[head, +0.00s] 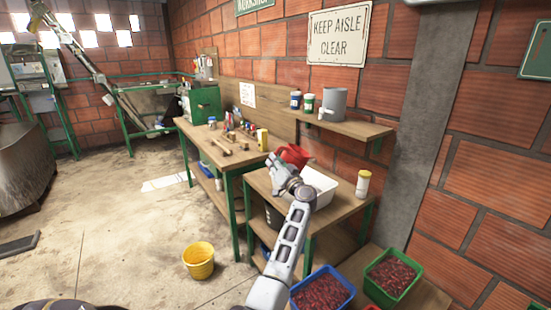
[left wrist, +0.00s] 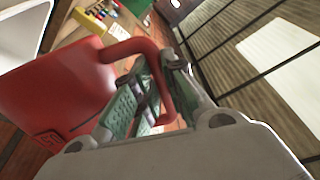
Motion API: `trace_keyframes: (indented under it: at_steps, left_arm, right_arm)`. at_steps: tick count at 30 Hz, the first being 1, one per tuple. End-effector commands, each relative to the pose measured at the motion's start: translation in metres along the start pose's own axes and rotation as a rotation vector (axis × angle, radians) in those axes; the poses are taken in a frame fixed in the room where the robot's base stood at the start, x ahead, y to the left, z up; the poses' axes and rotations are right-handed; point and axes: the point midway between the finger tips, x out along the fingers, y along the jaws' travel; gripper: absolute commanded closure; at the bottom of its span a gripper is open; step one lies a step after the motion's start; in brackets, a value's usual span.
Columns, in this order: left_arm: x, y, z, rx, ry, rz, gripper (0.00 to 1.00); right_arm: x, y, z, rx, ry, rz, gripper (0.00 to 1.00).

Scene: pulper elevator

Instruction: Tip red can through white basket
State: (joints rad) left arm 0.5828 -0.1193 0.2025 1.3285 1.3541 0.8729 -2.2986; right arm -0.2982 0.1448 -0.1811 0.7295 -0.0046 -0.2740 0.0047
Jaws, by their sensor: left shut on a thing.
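The red can (head: 293,153) shows behind my left gripper (head: 279,168) in the head view, at the back left of the white basket (head: 322,184). In the left wrist view the red can (left wrist: 60,90) fills the left side, and its looped handle passes between the green-padded fingers of my left gripper (left wrist: 150,95), which are shut on it. A corner of the white basket (left wrist: 22,35) shows at the upper left there. My forearm hides part of the basket in the head view. The can's inside is hidden. My right gripper is in neither view.
The basket stands on a wooden bench (head: 340,207) beside a white bottle with a yellow lid (head: 363,184). A shelf (head: 345,127) with a grey container (head: 333,103) is above. Blue (head: 347,286) and green (head: 412,284) crates of red berries stand in front. A yellow bucket (head: 199,261) is on the floor.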

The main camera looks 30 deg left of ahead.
Motion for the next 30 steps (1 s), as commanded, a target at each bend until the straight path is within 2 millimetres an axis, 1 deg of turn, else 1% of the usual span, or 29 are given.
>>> trace_keyframes:
  at_steps: [3, 6, 8, 11, 15, 17, 20, 24, 30]
  left_arm:
    - [-0.001, 0.002, 0.005, -0.068, -0.031, 0.000, 1.00]
    - [-0.004, 0.009, 0.013, -0.127, -0.056, 0.001, 1.00]
    - [-0.005, 0.013, 0.017, -0.161, -0.071, 0.000, 1.00]
    - [-0.008, 0.019, 0.024, -0.222, -0.097, 0.002, 1.00]
    - [-0.012, 0.028, 0.033, -0.303, -0.133, 0.002, 1.00]
    - [-0.013, 0.031, 0.037, -0.338, -0.147, 0.002, 1.00]
    - [-0.015, 0.036, 0.042, -0.388, -0.169, 0.002, 1.00]
    - [-0.018, 0.041, 0.048, -0.438, -0.190, 0.002, 1.00]
    - [-0.019, 0.044, 0.051, -0.466, -0.202, 0.002, 1.00]
  right_arm:
    - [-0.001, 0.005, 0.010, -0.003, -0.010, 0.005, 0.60]
    - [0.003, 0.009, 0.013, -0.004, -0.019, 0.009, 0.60]
    - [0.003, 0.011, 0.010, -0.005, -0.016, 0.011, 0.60]
    - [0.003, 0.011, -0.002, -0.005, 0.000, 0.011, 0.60]
    - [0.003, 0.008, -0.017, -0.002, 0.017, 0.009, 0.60]
    - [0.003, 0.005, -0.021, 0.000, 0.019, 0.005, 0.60]
    - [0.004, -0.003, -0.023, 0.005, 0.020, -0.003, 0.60]
    - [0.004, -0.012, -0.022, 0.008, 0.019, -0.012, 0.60]
    - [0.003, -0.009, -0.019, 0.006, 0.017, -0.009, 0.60]
